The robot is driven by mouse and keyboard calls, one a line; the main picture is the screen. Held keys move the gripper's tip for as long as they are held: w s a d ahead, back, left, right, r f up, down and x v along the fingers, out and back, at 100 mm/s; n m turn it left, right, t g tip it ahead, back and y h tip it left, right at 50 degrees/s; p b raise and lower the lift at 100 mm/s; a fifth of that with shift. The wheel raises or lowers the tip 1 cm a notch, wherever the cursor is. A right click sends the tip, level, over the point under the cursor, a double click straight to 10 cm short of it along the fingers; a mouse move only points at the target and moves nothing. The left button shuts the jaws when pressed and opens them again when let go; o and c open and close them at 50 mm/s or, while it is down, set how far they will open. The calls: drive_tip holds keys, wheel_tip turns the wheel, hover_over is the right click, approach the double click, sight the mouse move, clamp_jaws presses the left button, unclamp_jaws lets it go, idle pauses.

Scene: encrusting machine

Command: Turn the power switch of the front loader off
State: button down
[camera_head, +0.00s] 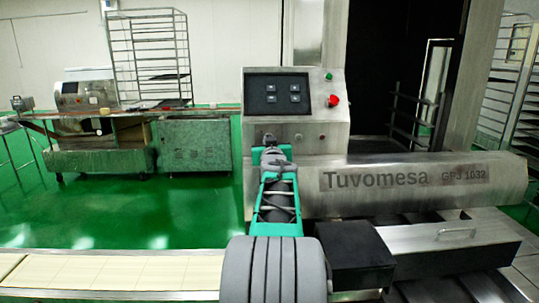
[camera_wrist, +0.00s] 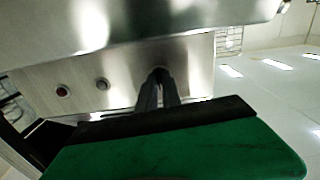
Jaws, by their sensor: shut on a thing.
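The front loader (camera_head: 420,183) is the steel machine marked "Tuvomesa" at the right of the head view. Its control box (camera_head: 247,110) stands at the left end. My gripper (camera_head: 269,139) reaches the lower left of the box's front face. In the wrist view my gripper (camera_wrist: 158,76) has both fingers close together against the steel panel (camera_wrist: 195,75), shut on the small dark power switch (camera_wrist: 158,70). The fingers mostly hide the switch, and its turned position cannot be told.
The box carries a dark screen (camera_head: 277,112), a red button (camera_head: 333,100) and a green button (camera_head: 328,76). Two small round fittings, a silver one (camera_wrist: 102,84) and a reddish one (camera_wrist: 62,91), sit beside my fingers. Open green floor (camera_head: 130,212) lies left.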

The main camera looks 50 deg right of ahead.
drive_tip(key=n+b, duration=0.2)
drive_tip(key=n, duration=0.1)
drive_tip(key=n+b, duration=0.1)
drive_tip(key=b, duration=0.1)
drive_tip(key=shift+f+n, duration=0.3)
drive_tip(key=shift+r+n+b, duration=0.15)
drive_tip(key=shift+n+b, duration=0.95)
drive_tip(key=shift+n, duration=0.6)
drive_tip(key=shift+r, duration=0.1)
drive_tip(key=c, duration=1.5)
unclamp_jaws()
drive_tip(key=v, duration=0.7)
drive_tip(key=shift+s+a+b, duration=0.25)
drive_tip(key=shift+s+b, duration=0.05)
drive_tip(key=shift+b, duration=0.05)
